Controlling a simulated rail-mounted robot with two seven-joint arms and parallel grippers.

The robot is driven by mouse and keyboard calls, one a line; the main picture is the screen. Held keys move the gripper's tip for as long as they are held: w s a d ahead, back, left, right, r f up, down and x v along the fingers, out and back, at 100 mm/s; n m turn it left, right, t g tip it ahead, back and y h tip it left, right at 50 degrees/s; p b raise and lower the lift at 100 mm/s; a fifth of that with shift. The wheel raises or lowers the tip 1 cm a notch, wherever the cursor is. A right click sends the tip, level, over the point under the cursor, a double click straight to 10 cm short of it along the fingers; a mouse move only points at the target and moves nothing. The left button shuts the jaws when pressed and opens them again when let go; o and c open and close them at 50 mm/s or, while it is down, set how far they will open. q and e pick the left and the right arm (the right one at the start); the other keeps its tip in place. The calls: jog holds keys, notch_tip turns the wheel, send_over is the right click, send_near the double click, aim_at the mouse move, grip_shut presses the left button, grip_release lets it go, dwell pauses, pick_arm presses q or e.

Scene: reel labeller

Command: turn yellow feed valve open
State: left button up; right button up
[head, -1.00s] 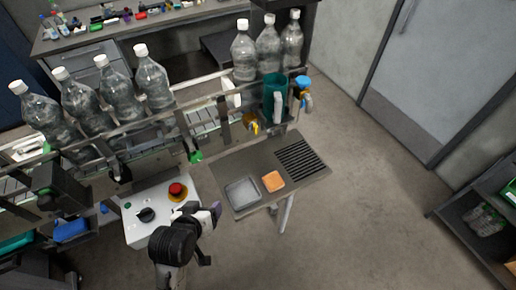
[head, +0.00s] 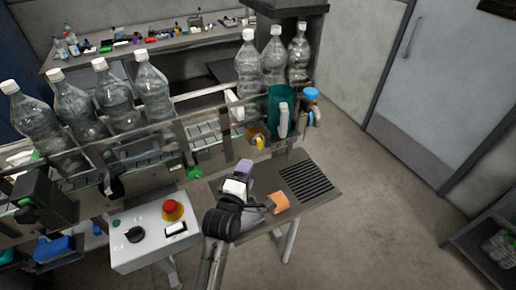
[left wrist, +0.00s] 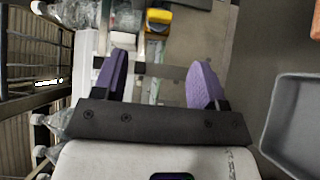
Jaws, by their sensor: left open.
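The yellow feed valve (head: 258,141) shows as a small yellow handle on the front of the conveyor line, just left of and below the teal jug (head: 279,110). In the left wrist view a yellow part with a dark top (left wrist: 158,20) lies beyond the fingertips, near the top edge. My left gripper (head: 246,170) is below and slightly left of the valve in the head view, apart from it. Its purple-padded fingers (left wrist: 160,78) are spread wide with nothing held between them. My right gripper is in neither view.
A white control box (head: 153,234) with a red button stands left of my arm. A side table (head: 318,202) with a slotted grate and orange sponge (head: 280,203) lies to the right. Clear bottles (head: 152,85) line the conveyor. A grey tray (left wrist: 296,125) sits right in the wrist view.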

aim_at(259, 147)
pick_arm(q)
jog(key=b+x, duration=0.1)
jog(key=x, duration=1)
jog(key=shift+w, duration=0.15)
jog(key=c, duration=0.9)
jog(key=shift+f+n+b, duration=0.3)
jog(key=shift+b, duration=0.45)
jog(key=shift+c, duration=0.2)
jog(key=n+t+b, duration=0.1)
jog(key=b, duration=0.2)
jog(key=n+t+b, duration=0.1)
jog(key=n+b, duration=0.1)
jog(key=b, duration=0.1)
jog(key=n+t+b, duration=0.1)
jog(key=t+b, duration=0.1)
jog(key=b, duration=0.1)
jog(key=shift+f+n, duration=0.3)
jog(key=shift+f, duration=0.05)
jog(key=shift+d+r+n+t+y+b, duration=0.1)
jog(key=shift+r+n+t+y+b, duration=0.15)
jog(key=shift+n+t+b, duration=0.75)
jog(key=shift+m+g+b, duration=0.3)
jog(key=shift+g, duration=0.1)
